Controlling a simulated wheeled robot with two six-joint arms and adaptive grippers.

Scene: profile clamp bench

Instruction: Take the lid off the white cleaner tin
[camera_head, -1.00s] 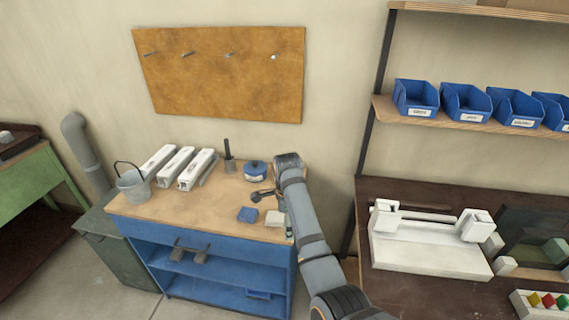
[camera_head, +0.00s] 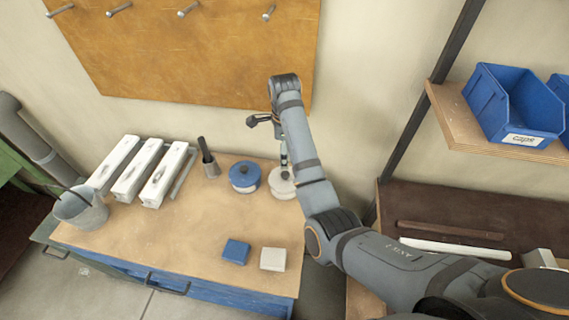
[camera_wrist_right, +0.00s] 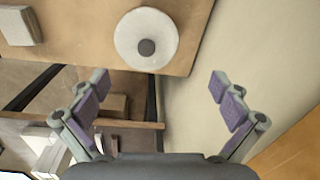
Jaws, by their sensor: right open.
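The white cleaner tin (camera_head: 284,188) stands on the wooden bench top near its right back edge, partly behind my right arm. In the right wrist view its round white lid (camera_wrist_right: 130,38) sits on it, with a dark knob (camera_wrist_right: 146,47) in the middle. My right gripper (camera_head: 268,142) is above the bench near the tin, apart from it. In the right wrist view its fingers (camera_wrist_right: 158,82) are spread wide with nothing between them, and the tin is beyond them toward the top of the picture. My left gripper is not in view.
A blue-lidded tin (camera_head: 244,179) stands just left of the white tin. Blue (camera_head: 235,252) and white (camera_head: 272,259) blocks lie in front. The bench's middle is clear.

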